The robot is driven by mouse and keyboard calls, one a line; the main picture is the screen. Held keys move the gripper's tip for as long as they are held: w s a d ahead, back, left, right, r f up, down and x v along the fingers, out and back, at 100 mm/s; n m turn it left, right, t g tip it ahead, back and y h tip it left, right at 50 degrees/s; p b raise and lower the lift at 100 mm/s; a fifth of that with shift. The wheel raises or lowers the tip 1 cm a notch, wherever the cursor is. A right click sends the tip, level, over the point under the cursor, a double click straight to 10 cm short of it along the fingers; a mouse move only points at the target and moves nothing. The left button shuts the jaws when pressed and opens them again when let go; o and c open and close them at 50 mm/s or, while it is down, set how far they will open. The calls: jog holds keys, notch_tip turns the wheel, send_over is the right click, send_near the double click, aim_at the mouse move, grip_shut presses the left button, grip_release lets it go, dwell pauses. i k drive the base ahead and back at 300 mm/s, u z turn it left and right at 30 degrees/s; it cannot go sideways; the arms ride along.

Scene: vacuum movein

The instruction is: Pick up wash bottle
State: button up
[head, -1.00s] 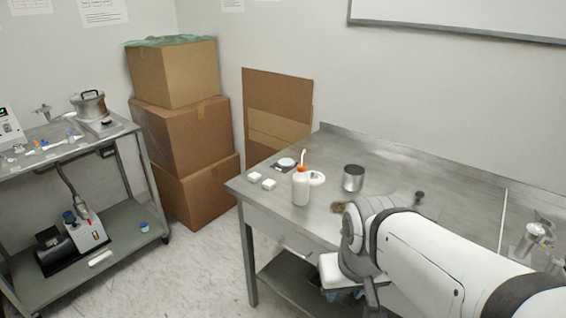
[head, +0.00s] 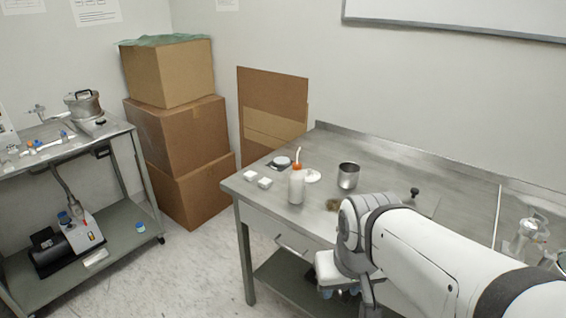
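The wash bottle (head: 296,187) is white with an orange cap and a thin pale spout. It stands upright on the near left part of the steel bench (head: 420,165). My gripper (head: 340,291) shows only in part, at the end of my white arm, low in front of the bench's near edge. It is to the right of the bottle in the picture and apart from it. Its fingers are small and partly hidden, so I cannot tell whether they are open or shut.
Beside the bottle are a white round dish (head: 313,176), a small scale (head: 281,162), white blocks (head: 265,182) and a metal beaker (head: 348,175). Glassware (head: 531,232) stands at the right. Cardboard boxes (head: 178,135) and a cart (head: 130,235) are at the left, with open floor between cart and bench.

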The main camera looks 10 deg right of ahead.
aim_at(296, 177)
jog(key=z, duration=0.05)
jog(key=k, duration=0.55)
jog(key=u, duration=1.35)
jog(key=i, duration=2.05)
jog(key=z, duration=1.7)
